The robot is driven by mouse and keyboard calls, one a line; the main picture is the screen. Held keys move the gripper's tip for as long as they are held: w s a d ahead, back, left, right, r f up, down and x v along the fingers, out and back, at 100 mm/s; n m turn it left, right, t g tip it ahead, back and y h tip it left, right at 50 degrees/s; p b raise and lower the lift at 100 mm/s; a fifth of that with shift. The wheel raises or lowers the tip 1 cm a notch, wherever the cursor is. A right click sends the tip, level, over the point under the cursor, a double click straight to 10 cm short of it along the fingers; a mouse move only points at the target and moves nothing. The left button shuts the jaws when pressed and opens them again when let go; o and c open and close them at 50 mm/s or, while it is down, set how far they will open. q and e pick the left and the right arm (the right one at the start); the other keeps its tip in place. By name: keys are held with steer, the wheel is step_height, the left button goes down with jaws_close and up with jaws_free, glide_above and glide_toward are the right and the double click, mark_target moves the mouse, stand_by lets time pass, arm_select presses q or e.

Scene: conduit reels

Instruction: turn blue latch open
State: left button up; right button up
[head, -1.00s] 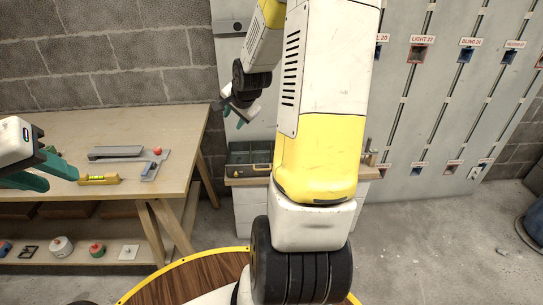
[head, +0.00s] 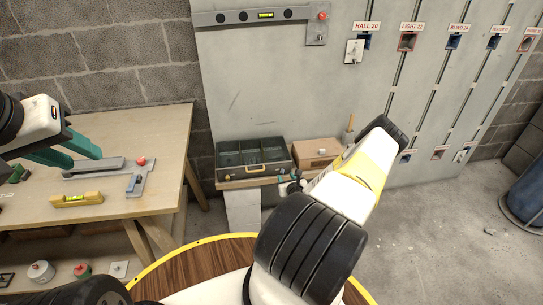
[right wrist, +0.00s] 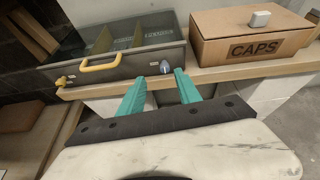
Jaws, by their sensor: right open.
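A dark grey case (head: 240,178) with a clear divided top and a yellow handle (right wrist: 103,62) sits on a ledge by the panel; it fills the upper left of the right wrist view (right wrist: 120,66). The blue latch (right wrist: 165,66) is a small rounded tab at its front right; a yellow latch (right wrist: 60,82) is at its front left. My right gripper (right wrist: 159,78) is open, its teal fingers either side of the blue latch in the picture; contact cannot be told. My left gripper (head: 72,150) is open and empty over the workbench.
A cardboard box marked CAPS (right wrist: 255,40), with a small white block on it, stands right beside the case. The workbench (head: 160,140) at left holds a yellow level (head: 77,200) and a grey bracket with a red knob. A labelled panel (head: 300,90) rises behind.

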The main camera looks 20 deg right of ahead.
mark_target(283, 172)
steer(key=shift+m, duration=0.6)
steer(key=x, duration=0.5)
steer(key=f+x, duration=0.1)
steer(key=x, duration=0.1)
steer(key=shift+w+d+f, duration=0.1)
steer(key=shift+d, duration=0.35)
jaws_close()
